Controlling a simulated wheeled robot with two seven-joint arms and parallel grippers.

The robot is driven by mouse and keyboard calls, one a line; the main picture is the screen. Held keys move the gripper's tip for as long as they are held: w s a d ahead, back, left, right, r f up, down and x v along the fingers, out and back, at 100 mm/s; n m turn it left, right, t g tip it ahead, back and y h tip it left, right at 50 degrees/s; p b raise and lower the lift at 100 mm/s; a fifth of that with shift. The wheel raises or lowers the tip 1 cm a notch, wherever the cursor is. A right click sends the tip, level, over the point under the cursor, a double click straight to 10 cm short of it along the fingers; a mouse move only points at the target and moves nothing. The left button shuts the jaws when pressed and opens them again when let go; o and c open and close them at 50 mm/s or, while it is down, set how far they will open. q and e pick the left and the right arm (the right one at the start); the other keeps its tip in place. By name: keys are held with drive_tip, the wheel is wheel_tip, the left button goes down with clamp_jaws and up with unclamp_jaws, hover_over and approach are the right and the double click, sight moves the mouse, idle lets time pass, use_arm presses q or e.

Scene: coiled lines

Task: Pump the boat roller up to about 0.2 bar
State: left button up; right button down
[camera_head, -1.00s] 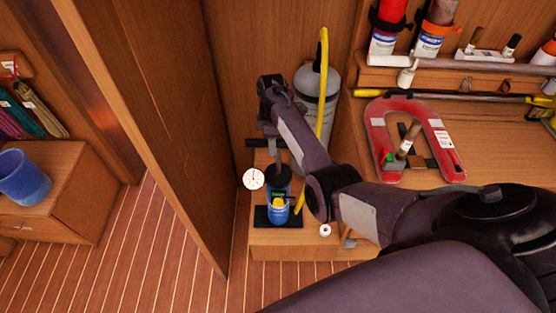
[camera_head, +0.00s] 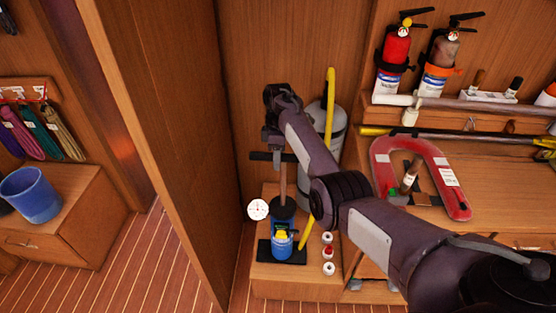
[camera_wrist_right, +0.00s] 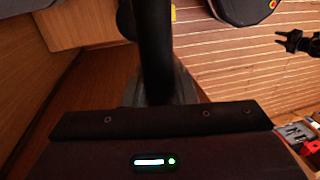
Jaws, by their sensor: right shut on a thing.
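My right gripper (camera_head: 275,149) is shut on this handle from above; the fingers are hard to make out. A dark bar (camera_wrist_right: 155,50), likely the handle, shows in the right wrist view. A yellow hose (camera_head: 330,105) passes behind my arm. The grey rounded cylinder (camera_head: 338,150) behind it may be the boat roller. A white dial gauge (camera_head: 258,209) shows beside the pump; its reading is too small. My left gripper (camera_wrist_right: 288,40) appears open and empty.
Small round fittings (camera_head: 328,252) lie right of the pump. A wooden partition (camera_head: 165,120) rises close on the left. A red horseshoe buoy (camera_head: 450,185) and fire extinguishers (camera_head: 396,50) are at the right. A blue bucket (camera_head: 32,195) stands at far left.

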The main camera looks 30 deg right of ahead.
drive_tip(key=c, duration=1.2)
unclamp_jaws()
drive_tip(key=shift+o, duration=0.2)
drive_tip(key=r, duration=0.2)
drive_tip(key=r+b, duration=0.1)
drive_tip(key=r, duration=0.1)
drive_tip(key=w+r+b, duration=0.1)
drive_tip(key=r, duration=0.2)
drive_tip(key=shift+w+d, duration=0.1)
drive_tip(key=shift+d, duration=0.25)
drive_tip(key=shift+r, duration=0.35)
